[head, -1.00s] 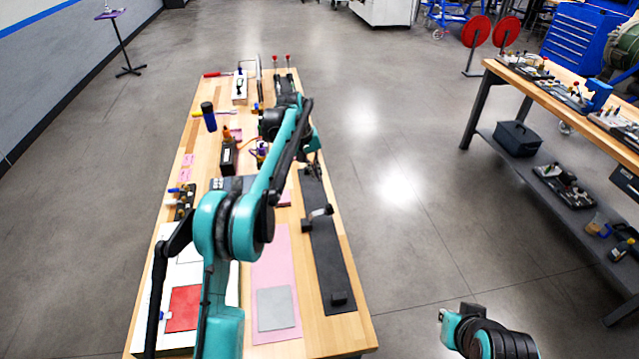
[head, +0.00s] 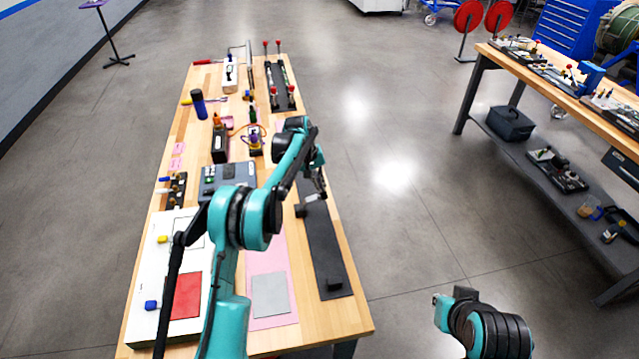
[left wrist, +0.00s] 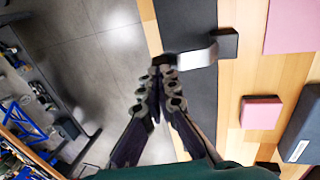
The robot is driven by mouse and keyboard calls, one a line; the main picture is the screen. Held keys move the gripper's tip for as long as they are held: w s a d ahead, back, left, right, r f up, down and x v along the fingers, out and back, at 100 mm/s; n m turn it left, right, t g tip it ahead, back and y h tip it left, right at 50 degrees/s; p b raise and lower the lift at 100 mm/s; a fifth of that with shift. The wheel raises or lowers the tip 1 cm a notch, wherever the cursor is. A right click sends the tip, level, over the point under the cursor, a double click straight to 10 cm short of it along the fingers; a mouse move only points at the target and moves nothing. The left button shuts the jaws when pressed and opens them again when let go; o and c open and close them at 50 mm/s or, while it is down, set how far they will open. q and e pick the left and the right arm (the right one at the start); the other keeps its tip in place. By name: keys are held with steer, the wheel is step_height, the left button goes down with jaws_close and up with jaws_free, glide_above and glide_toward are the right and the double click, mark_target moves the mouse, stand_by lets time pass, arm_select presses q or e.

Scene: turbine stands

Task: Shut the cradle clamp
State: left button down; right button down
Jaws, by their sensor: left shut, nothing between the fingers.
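The cradle clamp appears to be the bright curved metal strap on a black strip; its left-wrist point is on the strap (left wrist: 198,57), beside a small black block (left wrist: 225,42). In the head view the black strip (head: 325,250) lies along the table's right side, with the block (head: 302,211) near its middle. My left gripper (left wrist: 163,61) is shut and empty, its fingertips at the strap's left end; I cannot tell whether they touch. In the head view my left gripper (head: 321,190) points down over the strip. The strap is small there.
The wooden table (head: 345,315) also holds a pink mat (head: 265,250) with a grey square, a white board (head: 150,290), a grey case (head: 222,180) and tools farther back. Open floor lies right of it. A second bench (head: 560,95) stands at the right.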

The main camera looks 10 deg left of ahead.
arm_select(q)
steer(key=shift+w+d+f, duration=0.15)
steer(key=shift+d+f, duration=0.1)
steer(key=shift+w+d+f+y+b, duration=0.2)
steer(key=shift+d+f+y+b, duration=0.05)
steer(key=shift+d+f, duration=0.25)
steer(key=shift+w+d+f+y+b, duration=0.2)
steer(key=shift+d+f+y, duration=0.05)
steer(key=shift+d+f, duration=0.2)
steer(key=shift+r, duration=0.1)
steer(key=shift+s+a, duration=0.1)
steer(key=shift+a, duration=0.05)
steer(key=shift+r, duration=0.1)
